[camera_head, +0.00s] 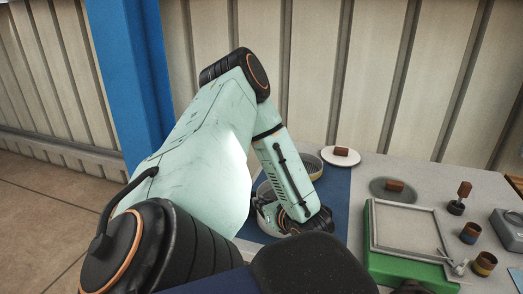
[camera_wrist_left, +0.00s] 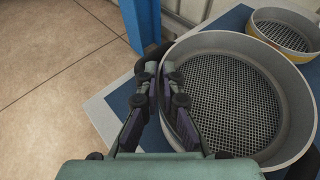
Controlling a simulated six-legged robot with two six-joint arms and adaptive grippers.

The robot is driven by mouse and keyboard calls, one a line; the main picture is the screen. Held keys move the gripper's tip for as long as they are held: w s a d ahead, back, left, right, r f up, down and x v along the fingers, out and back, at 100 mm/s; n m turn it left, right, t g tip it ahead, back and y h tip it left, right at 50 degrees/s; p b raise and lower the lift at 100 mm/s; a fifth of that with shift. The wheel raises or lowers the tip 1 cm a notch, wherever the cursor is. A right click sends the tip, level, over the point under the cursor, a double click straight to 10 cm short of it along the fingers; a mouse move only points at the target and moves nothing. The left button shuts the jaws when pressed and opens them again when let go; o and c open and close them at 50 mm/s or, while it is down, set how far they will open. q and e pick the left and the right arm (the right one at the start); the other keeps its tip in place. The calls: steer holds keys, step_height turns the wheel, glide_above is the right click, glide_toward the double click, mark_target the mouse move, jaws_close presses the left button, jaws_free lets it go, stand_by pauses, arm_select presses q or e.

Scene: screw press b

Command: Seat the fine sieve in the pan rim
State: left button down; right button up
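A round, pale-walled sieve (camera_wrist_left: 235,95) with dark mesh stands near my left gripper (camera_wrist_left: 161,75). The two fingers straddle the near-left part of its wall, one inside and one outside, and look closed on it. In the head view, my left gripper (camera_head: 292,222) and forearm cover most of this sieve (camera_head: 262,208). A second round sieve (camera_wrist_left: 284,33) with a yellowish band stands just beyond it; it shows partly behind my arm in the head view (camera_head: 313,163). I cannot tell whether a pan lies under the near sieve.
Both sieves are on a blue mat (camera_head: 337,200) on a grey table. To the right are a white disc (camera_head: 327,157) with a brown knob, a grey disc (camera_head: 379,190) with a knob, a green-based frame (camera_head: 384,262) and small brown cups (camera_head: 470,232). A blue post (camera_head: 132,80) stands behind.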

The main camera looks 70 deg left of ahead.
arm_select(q)
steer(key=shift+f, duration=0.5)
steer(key=shift+f, duration=0.15)
steer(key=shift+f+b, duration=0.15)
steer(key=shift+b, duration=0.2)
steer(key=c, duration=1.4)
jaws_free()
steer(key=shift+c, duration=0.2)
steer(key=shift+d, duration=0.15)
steer(key=v, duration=1.2)
